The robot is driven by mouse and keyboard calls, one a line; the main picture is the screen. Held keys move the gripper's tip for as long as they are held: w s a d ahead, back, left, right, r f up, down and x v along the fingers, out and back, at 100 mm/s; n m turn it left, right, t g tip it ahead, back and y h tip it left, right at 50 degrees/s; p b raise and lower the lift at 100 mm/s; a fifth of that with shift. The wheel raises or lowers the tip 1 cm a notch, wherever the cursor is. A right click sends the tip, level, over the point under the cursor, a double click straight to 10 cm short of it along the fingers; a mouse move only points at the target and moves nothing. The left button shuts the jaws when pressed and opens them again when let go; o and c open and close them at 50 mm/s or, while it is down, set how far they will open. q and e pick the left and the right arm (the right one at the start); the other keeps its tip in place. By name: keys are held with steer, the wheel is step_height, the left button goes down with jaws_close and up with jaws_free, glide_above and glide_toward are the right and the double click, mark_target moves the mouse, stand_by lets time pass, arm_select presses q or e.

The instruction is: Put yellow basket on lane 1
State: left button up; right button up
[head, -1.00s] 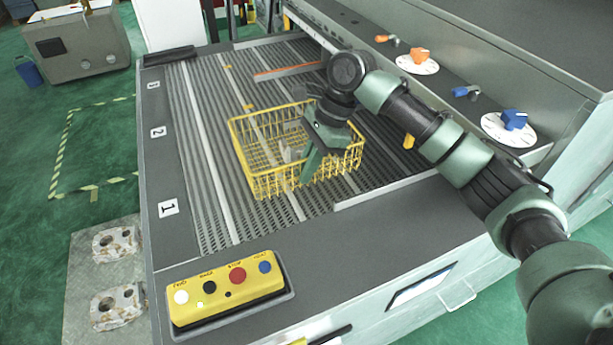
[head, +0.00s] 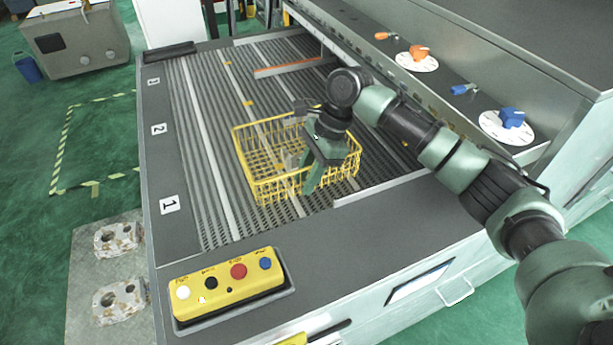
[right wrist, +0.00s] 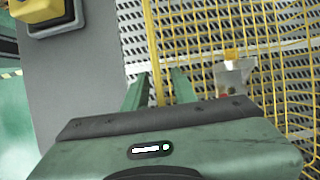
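The yellow wire basket (head: 258,180) is on the slatted bed (head: 205,160), right of the white number labels. Label 1 (head: 170,205) is nearest, with label 2 (head: 159,129) and label 3 (head: 153,82) farther back. My right gripper (head: 310,188) reaches down at the basket's near right side, hiding part of it. In the right wrist view its two green fingers (right wrist: 160,90) stand on either side of a yellow basket wall (right wrist: 153,40), with a gap between them. A small greyish piece (right wrist: 233,78) shows at the basket. My left gripper is not in view.
A yellow button box (head: 228,285) sits on the near ledge. Dials with blue (head: 512,118) and orange (head: 419,51) handles line the right side. Two castings (head: 118,238) lie on a plate at left. The bed left of the basket is clear.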

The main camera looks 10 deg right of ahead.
steer(key=b+v, duration=0.3)
steer(key=v, duration=0.8)
steer(key=shift+w+r+b, duration=0.1)
steer(key=shift+r+b, duration=0.15)
steer(key=shift+b, duration=0.15)
steer(key=shift+d+r, duration=0.15)
steer(key=shift+r, duration=0.15)
steer(key=shift+f, duration=0.1)
